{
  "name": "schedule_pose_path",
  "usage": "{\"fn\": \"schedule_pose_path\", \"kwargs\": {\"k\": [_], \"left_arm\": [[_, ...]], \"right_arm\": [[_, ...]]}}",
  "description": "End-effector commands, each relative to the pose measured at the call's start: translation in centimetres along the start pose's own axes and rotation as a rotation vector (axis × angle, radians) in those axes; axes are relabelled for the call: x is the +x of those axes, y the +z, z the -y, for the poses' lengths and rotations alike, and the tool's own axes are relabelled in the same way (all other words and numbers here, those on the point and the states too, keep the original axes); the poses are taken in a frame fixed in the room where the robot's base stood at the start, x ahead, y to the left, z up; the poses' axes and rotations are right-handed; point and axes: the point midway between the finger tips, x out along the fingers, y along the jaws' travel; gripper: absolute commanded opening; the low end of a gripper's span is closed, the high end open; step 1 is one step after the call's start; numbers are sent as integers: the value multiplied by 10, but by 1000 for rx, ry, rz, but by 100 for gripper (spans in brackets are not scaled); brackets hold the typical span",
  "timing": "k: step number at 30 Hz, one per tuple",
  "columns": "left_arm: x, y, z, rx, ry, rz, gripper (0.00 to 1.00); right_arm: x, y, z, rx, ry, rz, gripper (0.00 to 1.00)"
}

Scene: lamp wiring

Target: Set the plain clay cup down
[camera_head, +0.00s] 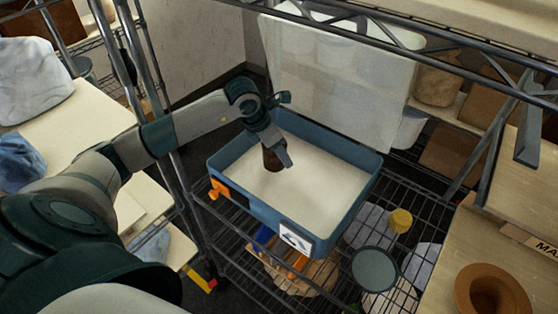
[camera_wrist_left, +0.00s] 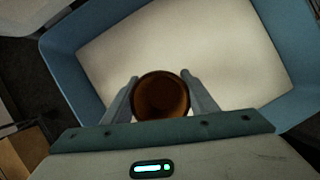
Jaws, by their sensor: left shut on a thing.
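The plain clay cup (camera_wrist_left: 160,96) is brown and held between the two fingers of my left gripper (camera_wrist_left: 162,92) in the left wrist view, its round opening facing the camera. In the head view my left gripper (camera_head: 284,156) reaches into the blue bin, with the cup (camera_head: 271,159) partly hidden behind its finger. The cup is over the pale floor of the bin. I cannot tell whether its base touches that floor. My right gripper is not in view.
The blue bin (camera_head: 330,243) stands on a wire rack (camera_head: 236,262), with its translucent lid (camera_head: 340,85) raised behind. Its floor looks otherwise empty. A brown bowl-like pot (camera_head: 490,290) stands on a wooden surface at the lower right. Rack posts stand close to my left arm.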

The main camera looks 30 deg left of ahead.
Motion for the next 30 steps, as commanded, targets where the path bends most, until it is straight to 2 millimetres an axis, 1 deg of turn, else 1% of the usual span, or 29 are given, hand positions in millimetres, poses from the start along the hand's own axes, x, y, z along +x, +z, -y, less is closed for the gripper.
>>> {"fn": "schedule_pose_path", "kwargs": {"k": [6,9,18,23,24,25,26,30], "left_arm": [[26,-11,0,-1,-1,0,23],[34,-14,0,-2,0,-1,23],[34,-14,0,-1,0,1,23],[38,-16,0,0,0,1,23],[38,-16,0,0,0,-1,57],[37,-16,0,0,0,-1,65],[37,-16,0,0,0,-1,71],[37,-16,0,0,0,-1,71]], "right_arm": [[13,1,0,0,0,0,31],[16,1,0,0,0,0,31],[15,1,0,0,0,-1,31],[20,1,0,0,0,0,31],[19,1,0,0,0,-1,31],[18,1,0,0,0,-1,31],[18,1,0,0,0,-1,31],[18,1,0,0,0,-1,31]]}}
